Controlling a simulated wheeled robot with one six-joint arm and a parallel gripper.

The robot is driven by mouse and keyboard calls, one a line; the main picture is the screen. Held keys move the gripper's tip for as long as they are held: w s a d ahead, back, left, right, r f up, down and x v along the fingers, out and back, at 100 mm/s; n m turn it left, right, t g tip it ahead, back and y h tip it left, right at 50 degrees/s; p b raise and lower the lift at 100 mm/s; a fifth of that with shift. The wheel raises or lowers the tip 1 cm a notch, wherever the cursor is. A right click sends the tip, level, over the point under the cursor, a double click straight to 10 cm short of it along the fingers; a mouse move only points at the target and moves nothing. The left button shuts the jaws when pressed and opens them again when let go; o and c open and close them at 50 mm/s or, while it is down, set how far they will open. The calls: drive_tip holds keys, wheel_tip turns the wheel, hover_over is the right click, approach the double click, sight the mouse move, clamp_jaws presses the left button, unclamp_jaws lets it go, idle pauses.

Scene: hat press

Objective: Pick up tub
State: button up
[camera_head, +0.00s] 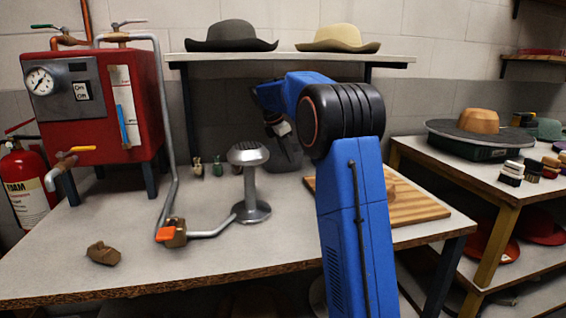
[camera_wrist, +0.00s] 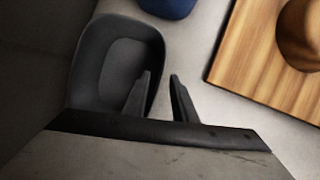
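The tub (camera_wrist: 90,62) is a dark grey, rounded, open container that fills the left middle of the wrist view. In the head view a dark grey shape that looks like the tub (camera_head: 287,155) stands at the back of the table, partly hidden by my arm. My gripper (camera_wrist: 160,77) is open, at the tub's right side. The left finger overlaps the tub's inside and the right finger is outside, with the right wall between them. I cannot tell whether either finger touches the wall. In the head view the fingers are too small to make out.
A wooden board (camera_wrist: 250,60) with a brown rounded object (camera_wrist: 302,35) lies right of the tub. A blue object (camera_wrist: 167,7) is beyond. A metal steamer stand (camera_head: 250,180), small bottles (camera_head: 207,168) and a red boiler (camera_head: 130,100) stand left.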

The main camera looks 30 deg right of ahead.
sight(295, 170)
drive_tip(key=x, duration=0.5)
drive_tip(key=shift+w+d, duration=0.1)
drive_tip(key=shift+w, duration=0.05)
drive_tip(key=shift+r, duration=0.1)
clamp_jaws()
